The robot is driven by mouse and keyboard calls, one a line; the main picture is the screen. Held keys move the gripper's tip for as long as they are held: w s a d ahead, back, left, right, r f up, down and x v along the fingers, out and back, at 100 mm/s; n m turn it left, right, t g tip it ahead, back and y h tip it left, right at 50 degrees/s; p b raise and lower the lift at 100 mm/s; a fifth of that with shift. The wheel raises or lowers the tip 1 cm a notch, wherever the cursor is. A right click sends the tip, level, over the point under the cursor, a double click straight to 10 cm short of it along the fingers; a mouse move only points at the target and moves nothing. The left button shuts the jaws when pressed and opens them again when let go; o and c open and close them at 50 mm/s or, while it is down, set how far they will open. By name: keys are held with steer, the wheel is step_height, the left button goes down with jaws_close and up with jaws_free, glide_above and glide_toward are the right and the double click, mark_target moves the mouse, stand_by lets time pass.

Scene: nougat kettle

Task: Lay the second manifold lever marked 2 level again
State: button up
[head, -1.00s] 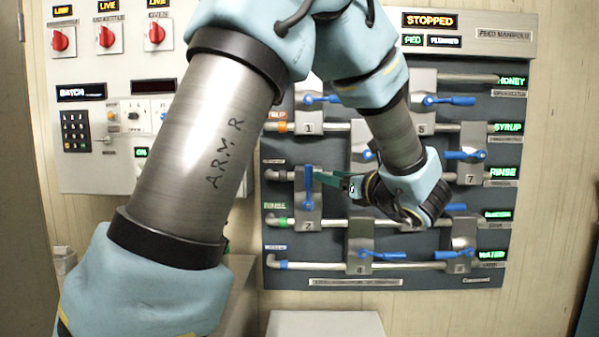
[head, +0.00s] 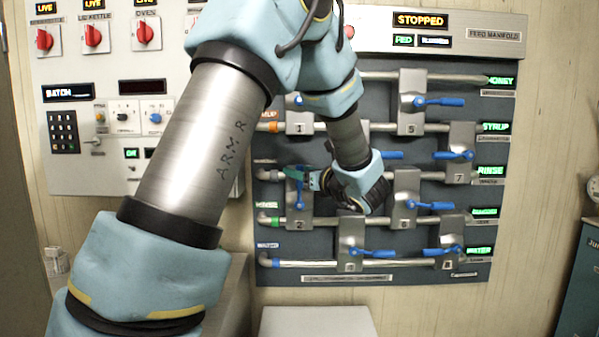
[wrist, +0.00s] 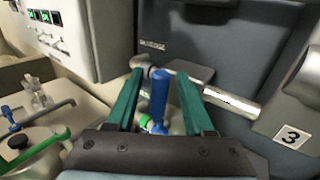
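The second manifold lever (head: 299,191) is blue and stands upright above the plate marked 2 (head: 298,224), at the left of the manifold panel. In the wrist view the blue lever (wrist: 159,97) stands between the two green fingers of my gripper (wrist: 160,100), with gaps on both sides. My gripper (head: 308,181) is open and reaches the lever from the right in the head view, its fingers partly covering it. The lever's pivot is partly hidden in the wrist view.
Other blue levers lie about level, such as lever 5 (head: 440,102), lever 6 (head: 430,208) and lever 7 (head: 452,156). Steel pipes (head: 340,223) cross the panel. A plate marked 3 (wrist: 292,137) is close at the right in the wrist view. A pot with a green handle (wrist: 40,150) is lower left.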

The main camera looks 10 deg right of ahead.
jaws_close()
stand_by(1.2)
